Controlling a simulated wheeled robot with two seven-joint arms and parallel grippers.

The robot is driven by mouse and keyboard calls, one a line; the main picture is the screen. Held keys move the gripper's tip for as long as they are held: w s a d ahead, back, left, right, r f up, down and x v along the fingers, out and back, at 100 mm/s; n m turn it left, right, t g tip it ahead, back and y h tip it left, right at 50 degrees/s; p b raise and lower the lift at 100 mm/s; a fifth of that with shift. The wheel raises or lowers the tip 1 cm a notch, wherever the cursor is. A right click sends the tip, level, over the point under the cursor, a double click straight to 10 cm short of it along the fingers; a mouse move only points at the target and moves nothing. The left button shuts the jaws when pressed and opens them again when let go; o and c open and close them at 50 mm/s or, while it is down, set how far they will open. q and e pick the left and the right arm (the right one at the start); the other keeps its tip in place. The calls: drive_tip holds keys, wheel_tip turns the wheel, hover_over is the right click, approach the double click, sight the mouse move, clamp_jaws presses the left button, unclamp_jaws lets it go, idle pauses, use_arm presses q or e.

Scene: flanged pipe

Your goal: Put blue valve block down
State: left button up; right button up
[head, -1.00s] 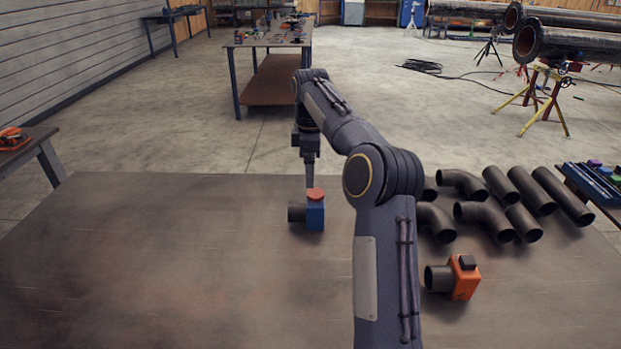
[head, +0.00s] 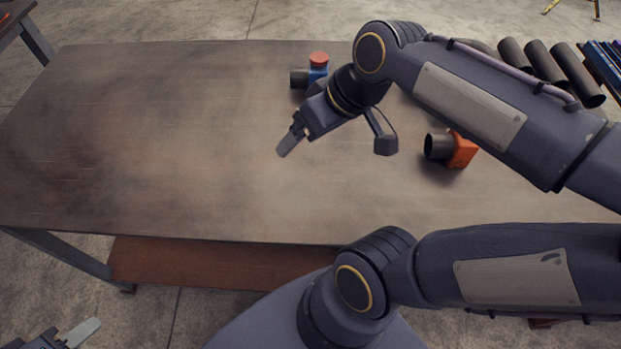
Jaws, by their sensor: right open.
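The blue valve block (head: 319,74) stands upright on the brown table (head: 130,130) near its far edge. It has a red cap on top and a dark pipe stub on its left side. My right wrist partly covers its lower right. My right gripper (head: 287,146) is open and empty, over the table, nearer to me than the block and apart from it. My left gripper (head: 76,334) shows only in part at the bottom left corner, below the table's front edge; its jaw state is not clear.
An orange block with a dark pipe stub (head: 463,150) stands on the table to the right, near my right arm. Several dark pipes (head: 545,65) lie at the far right. The left half of the table is clear.

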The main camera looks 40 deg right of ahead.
drive_tip(key=s+a+f+m, duration=0.2)
drive_tip(key=s+a+f, duration=0.2)
drive_tip(key=s+f, duration=0.1)
drive_tip(key=shift+s+a+f+m+t+y, duration=0.15)
drive_tip(key=shift+s+f+m+t+y, duration=0.15)
drive_tip(key=shift+y, duration=0.1)
